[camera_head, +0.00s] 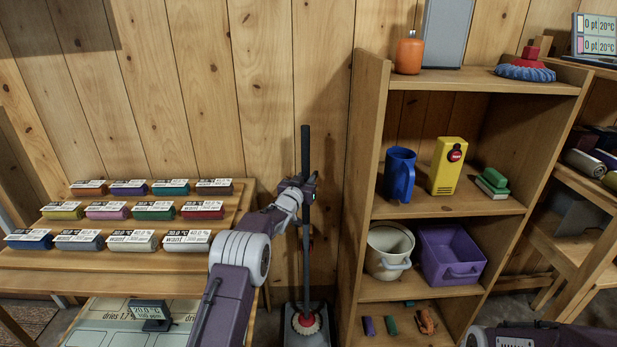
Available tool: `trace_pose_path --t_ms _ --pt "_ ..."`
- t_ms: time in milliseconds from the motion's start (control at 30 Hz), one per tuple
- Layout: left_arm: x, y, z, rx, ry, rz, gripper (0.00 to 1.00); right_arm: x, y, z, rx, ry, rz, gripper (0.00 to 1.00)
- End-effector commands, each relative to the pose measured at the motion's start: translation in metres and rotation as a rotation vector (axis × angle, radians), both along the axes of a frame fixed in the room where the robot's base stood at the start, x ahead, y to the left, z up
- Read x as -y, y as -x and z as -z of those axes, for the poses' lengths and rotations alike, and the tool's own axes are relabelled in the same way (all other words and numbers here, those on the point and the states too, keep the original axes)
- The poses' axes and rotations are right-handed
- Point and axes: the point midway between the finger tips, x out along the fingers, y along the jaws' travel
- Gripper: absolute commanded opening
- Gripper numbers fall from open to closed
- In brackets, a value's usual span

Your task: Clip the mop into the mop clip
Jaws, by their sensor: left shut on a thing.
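A dark upright pole (305,150), which I take to be the mop handle, stands between the left table and the shelf unit. Its foot has a red and white round part (306,322) over a dark base. My left gripper (308,187) is shut on the pole at about mid height; its fingers are partly hidden by the wrist. A small dark and red part (311,240) shows beside the pole lower down; I cannot tell if it is the mop clip. Only a piece of my right arm shows at the bottom right, and its gripper is out of view.
A wooden shelf unit (357,190) stands close to the right of the pole, holding a blue jug (399,175), a yellow container (446,166), a white bucket (389,249) and a purple tub (451,254). A stepped rack (22,258) of labelled rolls stands left.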

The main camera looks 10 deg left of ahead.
Motion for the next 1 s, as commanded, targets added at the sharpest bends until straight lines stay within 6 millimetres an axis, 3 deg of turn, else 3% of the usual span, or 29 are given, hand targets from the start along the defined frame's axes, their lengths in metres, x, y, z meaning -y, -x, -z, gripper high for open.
trace_pose_path --t_ms 1000 --pt "0.000 0.000 0.009 0.003 -0.002 0.000 0.00 0.000 0.000 0.007 0.000 0.000 0.000 1.00"
